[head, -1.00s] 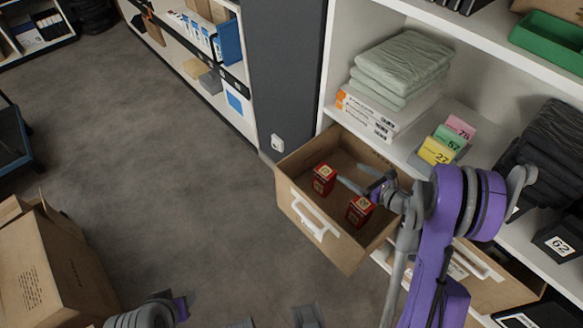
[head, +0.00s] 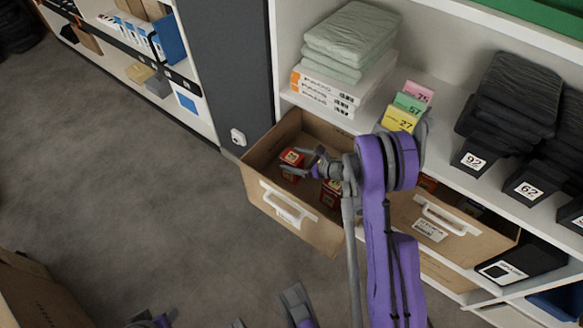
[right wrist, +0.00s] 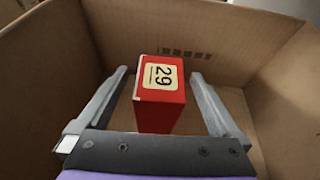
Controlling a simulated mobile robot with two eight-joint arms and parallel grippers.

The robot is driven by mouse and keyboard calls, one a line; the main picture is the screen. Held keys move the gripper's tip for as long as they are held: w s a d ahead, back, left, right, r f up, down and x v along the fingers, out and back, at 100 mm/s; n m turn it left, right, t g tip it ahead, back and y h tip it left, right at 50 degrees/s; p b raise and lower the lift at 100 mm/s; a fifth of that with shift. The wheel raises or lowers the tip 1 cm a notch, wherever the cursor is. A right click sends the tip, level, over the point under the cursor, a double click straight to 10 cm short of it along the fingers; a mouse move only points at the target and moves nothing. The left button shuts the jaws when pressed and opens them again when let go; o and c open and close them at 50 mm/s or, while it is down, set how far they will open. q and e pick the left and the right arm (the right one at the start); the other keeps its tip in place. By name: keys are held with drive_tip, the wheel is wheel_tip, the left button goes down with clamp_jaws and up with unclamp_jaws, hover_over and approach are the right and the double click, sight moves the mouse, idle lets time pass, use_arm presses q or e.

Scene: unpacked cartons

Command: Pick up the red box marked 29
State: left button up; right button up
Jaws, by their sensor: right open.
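The red box marked 29 (right wrist: 158,112) stands upright in an open cardboard drawer box, its pale label facing up in the right wrist view. My right gripper (right wrist: 159,74) is open, with one finger on each side of the box and a visible gap on both sides. In the head view my right gripper (head: 304,164) reaches into the drawer at the left red box (head: 291,157), which it partly covers. A second red box (head: 331,194) is partly hidden behind my right arm.
The cardboard drawer (head: 262,207) has high walls close around the gripper. A shelf above it holds folded green cloth (head: 350,32), numbered cards (head: 399,117) and dark bins (head: 478,159). Another drawer (head: 470,236) is to the right. The floor at left is open.

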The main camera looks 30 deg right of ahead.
drive_tip(key=shift+w+a+f, duration=0.2)
drive_tip(key=shift+w+a, duration=0.05)
drive_tip(key=shift+w, duration=0.25)
clamp_jaws()
